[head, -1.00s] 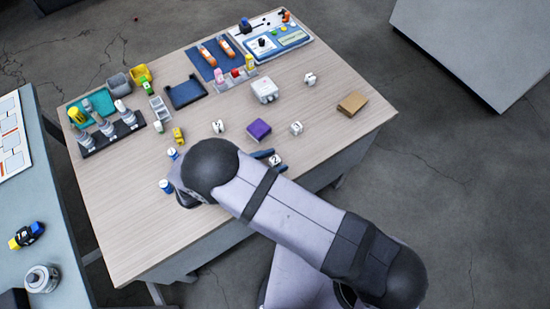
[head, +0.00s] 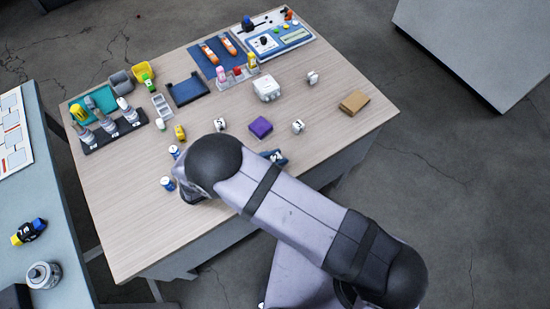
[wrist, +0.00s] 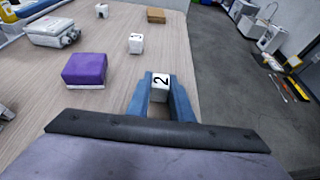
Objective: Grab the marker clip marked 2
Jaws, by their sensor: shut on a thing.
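The marker clip marked 2 (wrist: 160,86) is a small white block with a black 2 on its upper face. In the wrist view it sits between the two blue fingers of my gripper (wrist: 162,97), which is shut on it near the table's front edge. I cannot tell whether the clip still touches the table.
A purple block (head: 261,127) lies close beyond my gripper. A white box (head: 267,88) and a brown box (head: 354,102) stand farther off. Bottles, bins and trays fill the table's left and back. The table's right side is mostly clear.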

